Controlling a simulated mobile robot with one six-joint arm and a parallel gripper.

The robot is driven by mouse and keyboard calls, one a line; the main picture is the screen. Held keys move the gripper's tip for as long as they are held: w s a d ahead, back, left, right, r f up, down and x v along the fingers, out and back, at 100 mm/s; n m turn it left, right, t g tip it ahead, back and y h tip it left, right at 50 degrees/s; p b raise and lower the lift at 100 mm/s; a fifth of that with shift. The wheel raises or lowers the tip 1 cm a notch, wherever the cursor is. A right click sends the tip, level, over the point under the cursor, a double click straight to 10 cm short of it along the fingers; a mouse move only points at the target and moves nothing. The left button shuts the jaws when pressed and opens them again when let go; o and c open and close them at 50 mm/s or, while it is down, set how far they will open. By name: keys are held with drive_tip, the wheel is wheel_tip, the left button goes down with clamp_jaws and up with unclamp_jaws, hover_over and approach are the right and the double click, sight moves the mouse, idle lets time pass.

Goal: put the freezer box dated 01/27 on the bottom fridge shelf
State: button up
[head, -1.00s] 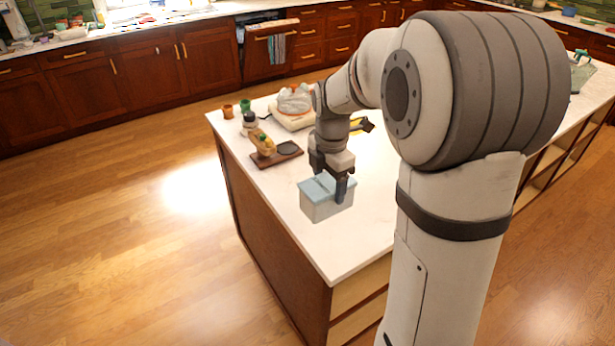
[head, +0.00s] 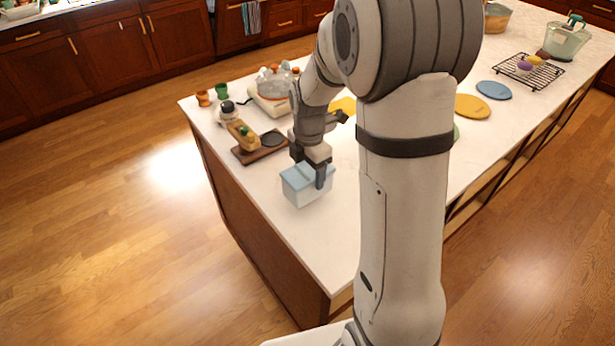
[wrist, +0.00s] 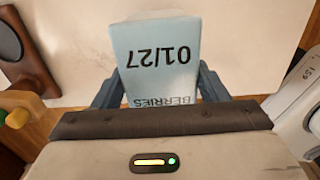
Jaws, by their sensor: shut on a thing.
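The freezer box is a light blue, squarish box (head: 304,188) near the left end of the white counter. In the wrist view the box (wrist: 160,60) shows the upside-down labels "01/27" and "BERRIES". My gripper (head: 312,174) reaches down from above and is shut on the box, with one finger on each side. In the wrist view the fingers (wrist: 160,92) press against both sides of the box. I cannot tell whether the box touches the counter. No fridge shelf is in view.
A dark wooden board (head: 250,153) with yellow items lies left of the box. A white appliance (head: 268,100) and orange and green cups (head: 222,91) stand behind. Blue (head: 494,90) and yellow plates (head: 472,106) and a wire rack (head: 530,72) lie farther right.

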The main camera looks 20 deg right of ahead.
drive_tip(key=shift+f, duration=1.45)
drive_tip(key=shift+f, duration=0.2)
drive_tip(key=o, duration=1.3)
drive_tip(key=shift+c, duration=0.2)
drive_tip(key=shift+r, duration=0.1)
wheel_tip(320, 180, up, 12)
drive_tip(key=shift+s+r+b, duration=0.1)
drive_tip(key=shift+b, duration=0.35)
drive_tip(key=s+r+m+t, duration=0.3)
drive_tip(key=s+m, duration=1.7)
drive_tip(key=m, duration=0.2)
drive_tip(key=shift+r, duration=0.2)
